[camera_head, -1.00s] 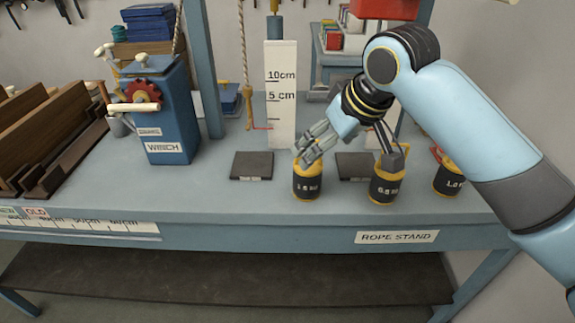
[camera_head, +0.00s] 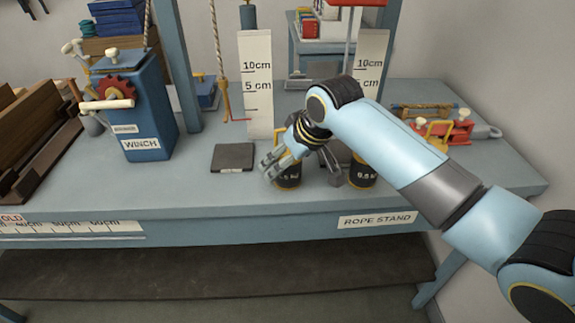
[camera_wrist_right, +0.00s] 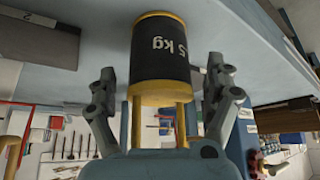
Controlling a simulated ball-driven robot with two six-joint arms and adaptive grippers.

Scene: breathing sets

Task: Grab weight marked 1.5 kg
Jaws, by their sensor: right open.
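The 1.5 kg weight (camera_head: 289,181) is a black cylinder with yellow bands, standing on the bench. Its label is partly covered by my right gripper (camera_head: 302,170), which is open around it. In the right wrist view the weight (camera_wrist_right: 160,55) appears upside down between the spread fingers of my right gripper (camera_wrist_right: 163,85). Only "5 kg" of its label is readable there. Its yellow handle (camera_wrist_right: 137,122) reaches in between the fingers, and gaps show on both sides. The 0.5 kg weight (camera_head: 363,178) stands just to the right, partly hidden by my right arm. My left gripper is out of view.
A dark square plate (camera_head: 233,157) lies left of the weight. A white height scale (camera_head: 256,85) stands behind. The blue winch (camera_head: 140,115) is farther left. A red clamp-like tool (camera_head: 440,130) lies at the right. The bench front near the rope stand label (camera_head: 377,220) is clear.

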